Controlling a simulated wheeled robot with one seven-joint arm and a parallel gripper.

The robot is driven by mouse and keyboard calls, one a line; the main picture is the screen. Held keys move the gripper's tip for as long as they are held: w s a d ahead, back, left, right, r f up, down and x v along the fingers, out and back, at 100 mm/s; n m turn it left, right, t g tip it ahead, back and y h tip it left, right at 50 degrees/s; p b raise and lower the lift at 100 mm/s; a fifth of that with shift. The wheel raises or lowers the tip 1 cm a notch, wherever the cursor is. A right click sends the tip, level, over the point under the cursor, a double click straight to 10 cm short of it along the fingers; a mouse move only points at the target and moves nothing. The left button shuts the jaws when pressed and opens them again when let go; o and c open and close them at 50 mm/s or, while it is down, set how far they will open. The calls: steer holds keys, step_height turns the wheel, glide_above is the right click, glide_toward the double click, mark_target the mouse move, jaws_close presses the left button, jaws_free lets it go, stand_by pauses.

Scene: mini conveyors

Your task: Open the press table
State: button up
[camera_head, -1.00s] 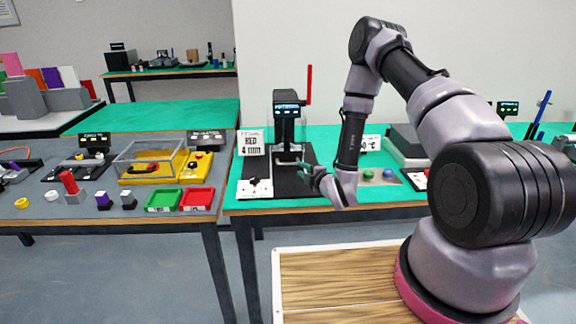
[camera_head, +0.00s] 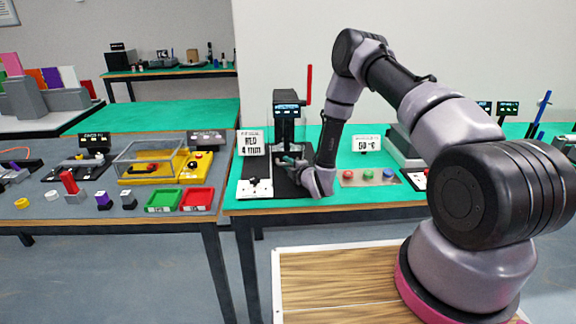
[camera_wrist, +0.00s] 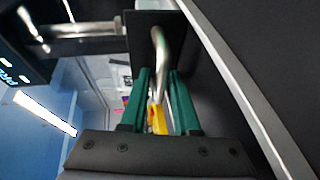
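The press (camera_head: 285,133) stands on the green table, with a black column, a lit display and a black base. A red lever (camera_head: 309,85) rises at its right. My gripper (camera_head: 288,161) is at the front of the press, low by its small table; my wrist hides part of the base. In the wrist view my gripper (camera_wrist: 159,74) has two green fingers spread apart. A bent metal handle (camera_wrist: 159,45) on a dark plate (camera_wrist: 141,32) lies between them, with gaps at the sides. I cannot tell whether a finger touches it.
A white panel with a black knob (camera_head: 255,187) sits at the press's front left. A sign (camera_head: 251,142) stands behind it. A button panel (camera_head: 368,177) lies to the right of my wrist. A grey table with red and green trays (camera_head: 197,199) stands at left.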

jaws_close()
stand_by(1.4)
